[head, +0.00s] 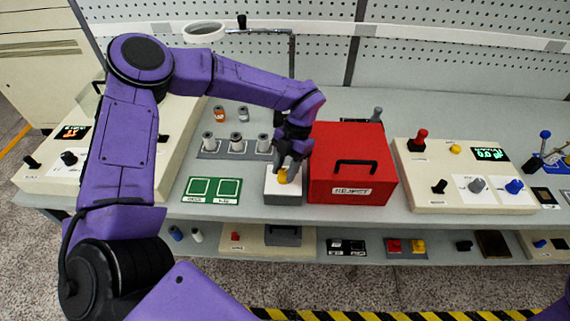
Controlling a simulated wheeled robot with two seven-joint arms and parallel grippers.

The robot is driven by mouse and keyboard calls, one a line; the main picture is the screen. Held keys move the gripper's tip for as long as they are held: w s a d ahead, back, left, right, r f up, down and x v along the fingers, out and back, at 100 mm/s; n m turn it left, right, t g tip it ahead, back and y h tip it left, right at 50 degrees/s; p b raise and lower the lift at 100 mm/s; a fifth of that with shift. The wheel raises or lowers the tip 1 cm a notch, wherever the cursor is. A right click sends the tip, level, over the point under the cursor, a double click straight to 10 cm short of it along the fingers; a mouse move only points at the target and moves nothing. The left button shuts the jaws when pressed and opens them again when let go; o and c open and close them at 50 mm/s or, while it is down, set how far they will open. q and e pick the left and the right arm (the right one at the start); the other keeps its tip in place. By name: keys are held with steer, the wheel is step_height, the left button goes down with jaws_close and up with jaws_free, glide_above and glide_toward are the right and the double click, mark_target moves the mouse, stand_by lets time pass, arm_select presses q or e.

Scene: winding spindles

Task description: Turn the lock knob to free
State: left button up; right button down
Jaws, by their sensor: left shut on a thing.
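A yellow knob (283,177) stands on a small grey box (284,198) with a white top near the front edge of the bench, left of the red box. My left gripper (287,170) reaches down from above and is shut on the yellow knob. The fingers hide part of the knob, and I cannot read which way it points. My right gripper is not in view.
The red box (324,183) with a black handle and a reject label stands close to the gripper's right. A control panel (425,160) is at right.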

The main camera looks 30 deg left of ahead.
arm_select(q)
steer(key=shift+s+d+f+m+y+p, duration=0.1)
steer(key=shift+m+y+p, duration=0.1)
steer(key=shift+m, duration=0.2)
steer(key=shift+s+f+m+y+p, duration=0.1)
steer(key=shift+m+p, duration=0.05)
steer(key=shift+m, duration=0.25)
steer(key=o, duration=1)
steer(key=shift+w, duration=0.25)
steer(key=a+b+v, duration=0.1)
steer(key=b+v, duration=0.1)
steer(key=v, duration=0.8)
steer(key=shift+d+r, duration=0.3)
steer(key=shift+d, duration=0.2)
steer(key=shift+w, duration=0.15)
